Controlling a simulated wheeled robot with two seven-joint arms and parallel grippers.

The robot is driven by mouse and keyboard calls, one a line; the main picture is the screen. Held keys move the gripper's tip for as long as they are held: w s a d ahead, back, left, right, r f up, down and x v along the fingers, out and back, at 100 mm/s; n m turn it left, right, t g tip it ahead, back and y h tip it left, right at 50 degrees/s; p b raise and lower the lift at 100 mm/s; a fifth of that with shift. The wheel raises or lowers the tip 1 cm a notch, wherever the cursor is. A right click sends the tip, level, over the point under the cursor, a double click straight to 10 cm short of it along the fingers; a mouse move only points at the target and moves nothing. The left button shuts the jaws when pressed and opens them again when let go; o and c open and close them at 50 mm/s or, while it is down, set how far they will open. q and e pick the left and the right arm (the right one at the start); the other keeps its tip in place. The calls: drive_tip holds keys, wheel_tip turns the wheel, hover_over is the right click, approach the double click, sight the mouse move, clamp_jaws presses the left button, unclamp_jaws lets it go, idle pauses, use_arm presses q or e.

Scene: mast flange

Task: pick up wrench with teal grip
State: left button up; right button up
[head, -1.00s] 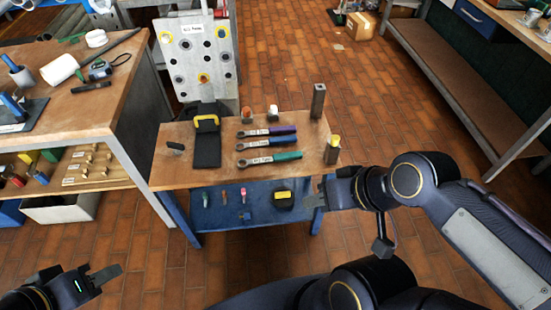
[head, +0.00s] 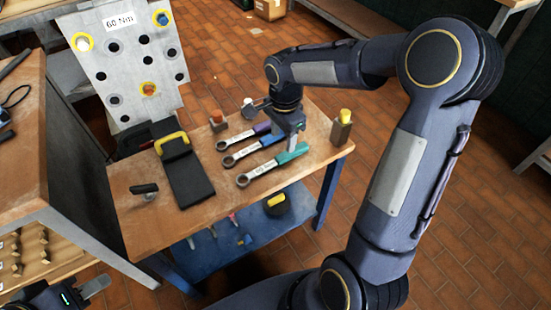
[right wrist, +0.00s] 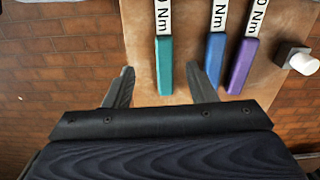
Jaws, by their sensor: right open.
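The wrench with the teal grip (head: 290,154) lies on the small wooden table, nearest of three parallel torque wrenches. Its ring end points left and its grip points right. The blue-grip wrench (head: 265,142) and the purple-grip wrench (head: 262,128) lie behind it. My right gripper (head: 291,143) is over the grips, pointing down. In the right wrist view its open fingers (right wrist: 160,67) are on either side of the teal grip (right wrist: 165,70), with the right finger between teal and blue. I see no contact. My left gripper (head: 97,287) shows partly at the lower left; its opening is unclear.
A black case with a yellow handle (head: 188,178) and a small black-handled tool (head: 144,189) lie left of the wrenches. A yellow-topped block (head: 342,126) stands at the right. A perforated panel (head: 128,70) rises behind. A blue lower shelf (head: 262,232) holds small items.

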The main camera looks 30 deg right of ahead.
sight(283, 155)
drive_tip(key=shift+w+f, duration=0.25)
drive_tip(key=shift+f, duration=0.4)
drive_tip(key=shift+d+f+m, duration=0.1)
drive_tip(key=shift+f+m, duration=0.2)
drive_tip(key=shift+f, duration=0.55)
drive_tip(key=f, duration=0.2)
drive_tip(key=f+b, duration=0.1)
drive_tip(key=f, duration=0.2)
drive_tip(key=shift+w+d+f, duration=0.15)
drive_tip(key=shift+d+f, duration=0.05)
drive_tip(key=shift+f, duration=0.05)
drive_tip(key=shift+r, duration=0.1)
clamp_jaws()
